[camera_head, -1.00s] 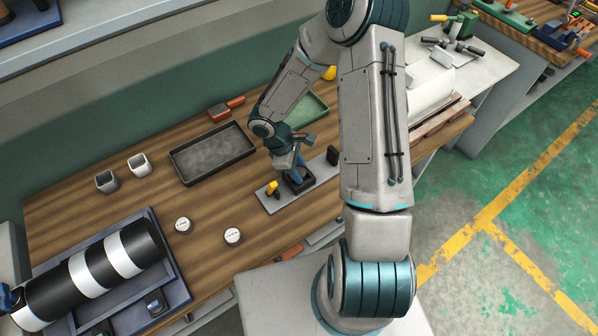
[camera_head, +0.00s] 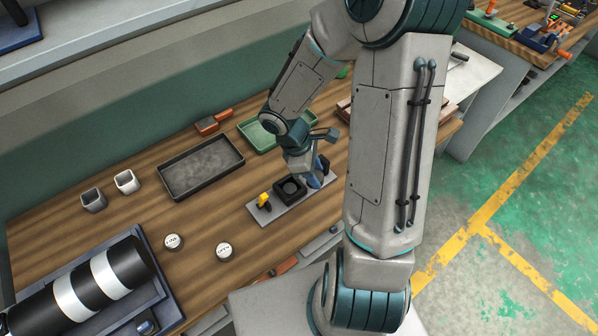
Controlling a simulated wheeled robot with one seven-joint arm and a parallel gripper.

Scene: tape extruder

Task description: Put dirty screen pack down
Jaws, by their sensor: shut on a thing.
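My gripper (camera_head: 319,178) is low over the right part of a grey base plate (camera_head: 290,210) on the wooden bench, just right of a black square holder (camera_head: 290,189). The holder shows a dark round opening. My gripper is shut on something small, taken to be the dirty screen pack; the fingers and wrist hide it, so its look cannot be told. A dark grey tray (camera_head: 186,188) lies to the left and looks empty. A green tray (camera_head: 250,134) lies behind my gripper, partly hidden by my arm.
A yellow-handled clamp (camera_head: 264,200) stands on the plate's left end. Two round labelled pieces (camera_head: 224,251) (camera_head: 173,242) and two square cups (camera_head: 93,199) (camera_head: 126,181) stand left. An orange-and-dark tool (camera_head: 212,122) lies behind the trays. Bench between the dark tray and the plate is clear.

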